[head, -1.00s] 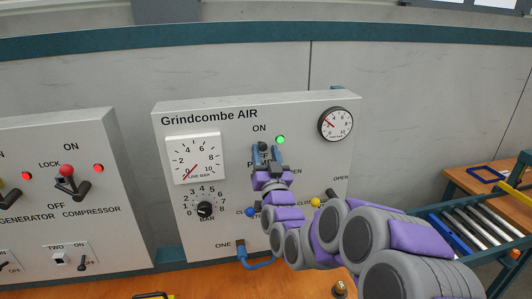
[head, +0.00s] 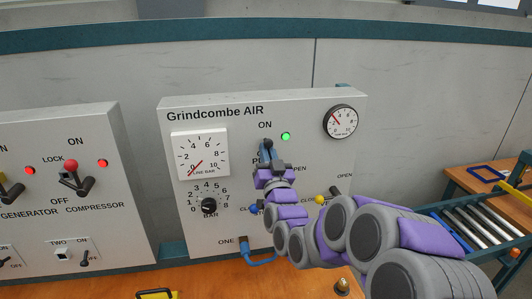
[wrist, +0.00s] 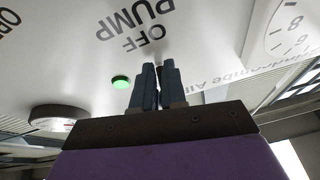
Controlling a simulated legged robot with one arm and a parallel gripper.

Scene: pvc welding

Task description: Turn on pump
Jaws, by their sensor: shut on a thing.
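The grey air panel (head: 225,238), marked "Grindcombe AIR", stands on the bench. The pump switch sits below the panel's upper "ON" label and is hidden behind my fingers. A green lamp (head: 285,136) is lit just right of that label; it also shows in the wrist view (wrist: 121,83). My gripper (head: 266,146) reaches up to the panel under "ON". In the wrist view my fingers (wrist: 155,75) are close together, shut on the switch, with "OFF" and "PUMP" upside down beside them. The switch's own position is not clear.
A square gauge (head: 200,155) and black bar knob (head: 209,205) are left of my gripper. A blue valve (head: 253,208) and yellow valve (head: 320,199) lie below, close to my arm. A round gauge (head: 341,121) is upper right. A compressor panel (head: 75,225) stands left.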

